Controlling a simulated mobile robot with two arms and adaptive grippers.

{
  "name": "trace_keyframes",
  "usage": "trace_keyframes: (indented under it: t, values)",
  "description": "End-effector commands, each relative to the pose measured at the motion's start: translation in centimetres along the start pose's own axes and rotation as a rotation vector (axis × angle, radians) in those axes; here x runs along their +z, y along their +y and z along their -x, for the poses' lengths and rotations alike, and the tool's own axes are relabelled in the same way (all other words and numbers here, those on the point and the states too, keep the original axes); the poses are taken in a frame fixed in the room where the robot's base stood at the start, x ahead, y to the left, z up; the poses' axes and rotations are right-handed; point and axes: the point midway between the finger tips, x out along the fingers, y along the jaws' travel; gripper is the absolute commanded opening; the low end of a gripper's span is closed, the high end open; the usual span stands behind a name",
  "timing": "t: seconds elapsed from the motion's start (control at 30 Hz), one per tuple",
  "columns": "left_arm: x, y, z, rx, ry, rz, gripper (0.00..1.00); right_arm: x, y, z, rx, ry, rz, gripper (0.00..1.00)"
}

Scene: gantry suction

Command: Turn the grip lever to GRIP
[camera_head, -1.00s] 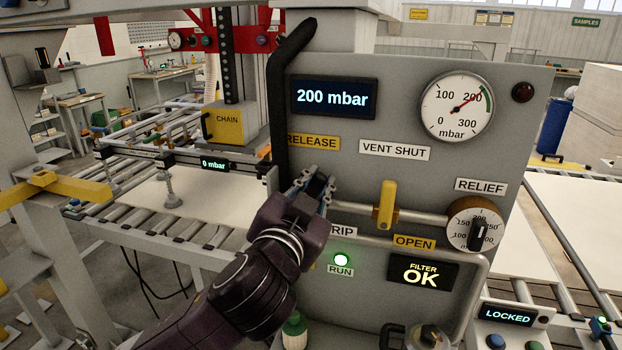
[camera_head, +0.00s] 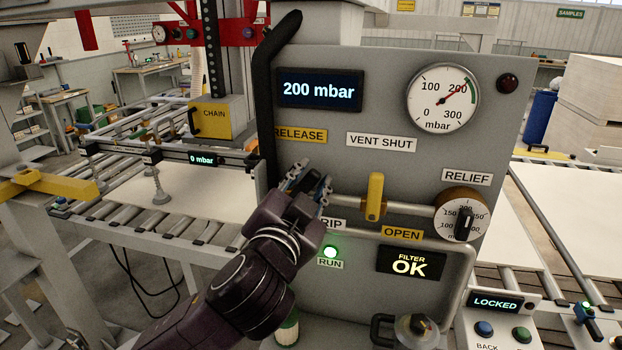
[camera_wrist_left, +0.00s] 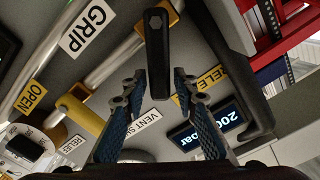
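The grip lever (camera_wrist_left: 158,55) is a black bar with a hex socket at its upper end in the left wrist view. Its free end lies between the two fingers, nearer the yellow RELEASE label (camera_wrist_left: 212,82) than the white GRIP label (camera_wrist_left: 88,28). My left gripper (camera_head: 308,182) is open, its blue-padded fingers on either side of the lever end; I see gaps and cannot make out contact. In the head view the gripper mostly hides the lever and part of the GRIP label (camera_head: 333,223). My right gripper is not in view.
A yellow vent handle (camera_head: 375,196) on a horizontal pipe stands right of my gripper. A thick black hose (camera_head: 266,110) runs down the panel's left edge. The relief knob (camera_head: 463,219) is farther right. The display (camera_head: 319,90) reads 200 mbar.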

Motion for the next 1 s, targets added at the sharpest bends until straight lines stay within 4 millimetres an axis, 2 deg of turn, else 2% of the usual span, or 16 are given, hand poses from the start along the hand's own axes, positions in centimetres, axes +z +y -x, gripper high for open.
trace_keyframes:
  t: [0.37,0.47,0.8,1.0]
  values:
    - [0.0,0.0,0.3,0.001,0.000,0.001,0.35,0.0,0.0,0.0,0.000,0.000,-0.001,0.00]
    - [0.0,0.1,1.3,0.002,0.001,0.001,0.35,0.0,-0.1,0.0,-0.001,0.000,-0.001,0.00]
    - [0.0,0.1,6.3,0.001,0.001,0.001,0.35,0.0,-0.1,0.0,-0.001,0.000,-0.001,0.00]
    - [0.0,0.0,7.5,0.000,0.000,0.001,0.35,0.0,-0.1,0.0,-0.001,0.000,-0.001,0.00]
